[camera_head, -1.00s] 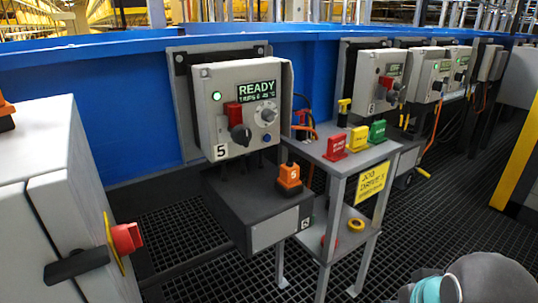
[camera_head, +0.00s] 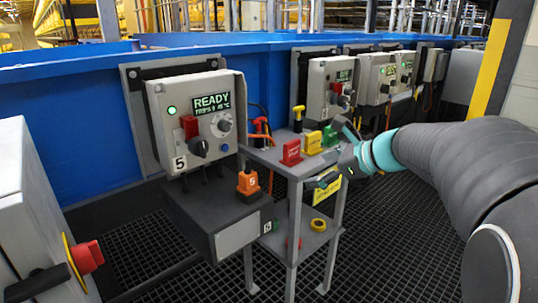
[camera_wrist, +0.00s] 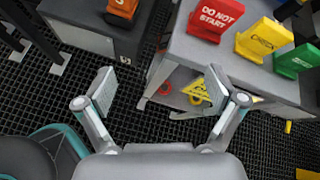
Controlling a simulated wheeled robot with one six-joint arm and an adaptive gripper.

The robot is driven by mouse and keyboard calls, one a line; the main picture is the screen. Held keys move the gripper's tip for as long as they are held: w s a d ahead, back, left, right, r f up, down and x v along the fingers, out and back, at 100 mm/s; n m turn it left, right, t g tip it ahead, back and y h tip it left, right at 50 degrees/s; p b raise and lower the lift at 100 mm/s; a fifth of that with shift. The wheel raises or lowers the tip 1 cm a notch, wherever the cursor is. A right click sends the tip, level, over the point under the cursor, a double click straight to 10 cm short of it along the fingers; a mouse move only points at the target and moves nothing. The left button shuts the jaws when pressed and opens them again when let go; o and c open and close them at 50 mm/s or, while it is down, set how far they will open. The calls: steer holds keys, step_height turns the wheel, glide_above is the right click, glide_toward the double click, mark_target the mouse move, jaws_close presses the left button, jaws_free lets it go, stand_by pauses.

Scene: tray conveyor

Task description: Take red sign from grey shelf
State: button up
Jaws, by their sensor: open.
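The red sign (camera_head: 291,153) stands upright on the top of the grey shelf (camera_head: 268,156), beside a yellow sign (camera_head: 313,143) and a green sign (camera_head: 330,136). In the wrist view the red sign (camera_wrist: 215,19) reads "DO NOT START" and lies above and to the right of the jaws. My gripper (camera_head: 334,160) is in front of the shelf's right side, close to the signs and apart from the red one. In the wrist view my gripper (camera_wrist: 160,90) has its two fingers spread wide, with only floor and part of the lower shelf between them.
A control box (camera_head: 205,120) marked 5 shows READY at the left. An orange block (camera_head: 248,182) sits on the dark box below it. Tape rolls lie on the lower shelf. A grey cabinet (camera_head: 30,200) with a red knob stands at the near left.

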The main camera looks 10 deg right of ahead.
mark_target(294, 152)
steer(key=w+d+r+m+t, duration=0.2)
steer(key=w+d+m, duration=0.2)
steer(key=w, duration=0.1)
steer(key=shift+y, duration=0.4)
steer(key=x, duration=0.7)
steer(key=shift+w+a+f, duration=0.15)
steer(key=shift+w+f, duration=0.1)
steer(key=shift+w, duration=0.05)
steer(key=shift+x, duration=2.8)
steer(key=shift+r, duration=0.25)
steer(key=c, duration=1.3)
steer(key=shift+c, duration=0.2)
